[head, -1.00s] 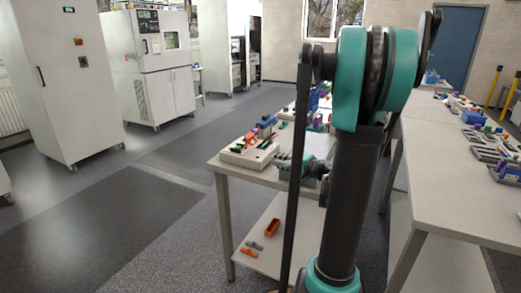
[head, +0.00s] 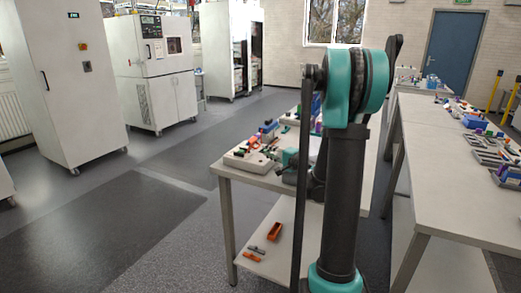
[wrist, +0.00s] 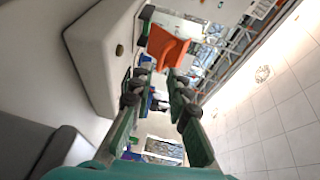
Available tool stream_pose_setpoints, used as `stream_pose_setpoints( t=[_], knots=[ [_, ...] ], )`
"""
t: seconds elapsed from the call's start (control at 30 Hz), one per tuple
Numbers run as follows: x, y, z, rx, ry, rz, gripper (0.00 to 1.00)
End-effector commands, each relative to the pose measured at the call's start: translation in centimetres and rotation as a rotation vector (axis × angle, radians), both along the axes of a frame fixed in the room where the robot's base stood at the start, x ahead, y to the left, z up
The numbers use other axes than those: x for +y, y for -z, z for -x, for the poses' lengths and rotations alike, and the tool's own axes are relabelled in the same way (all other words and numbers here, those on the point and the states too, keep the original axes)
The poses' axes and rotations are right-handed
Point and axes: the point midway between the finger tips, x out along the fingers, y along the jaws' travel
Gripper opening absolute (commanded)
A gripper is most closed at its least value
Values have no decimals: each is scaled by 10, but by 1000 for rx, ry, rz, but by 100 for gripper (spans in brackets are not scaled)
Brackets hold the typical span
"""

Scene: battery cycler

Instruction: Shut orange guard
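The orange guard (wrist: 167,48) shows in the wrist view as a bright orange flap, tilted, in the upper middle beyond my fingertips. Whether it is hinged to something, and how far it stands open, I cannot tell. My gripper (wrist: 159,84) is open, its two dark-tipped fingers apart with nothing held between them. The guard appears ahead of the fingers, without clear contact. In the head view I cannot pick out the guard, and my arm hides most of the gripper.
A bench (head: 228,170) holds a pale device (head: 248,160) with coloured parts. A second long table (head: 455,185) stands right. White cabinets (head: 62,80) stand left; the floor between is clear. Wrist view is strongly tilted.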

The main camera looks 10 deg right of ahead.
Motion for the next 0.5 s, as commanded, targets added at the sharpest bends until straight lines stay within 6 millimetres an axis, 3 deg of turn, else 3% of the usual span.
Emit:
stream_pose_setpoints(
  t=[0.2,0.5],
  knots=[
    [19,3,-31,0,-2,0,17],
    [28,5,-47,1,0,-1,17]
  ],
)
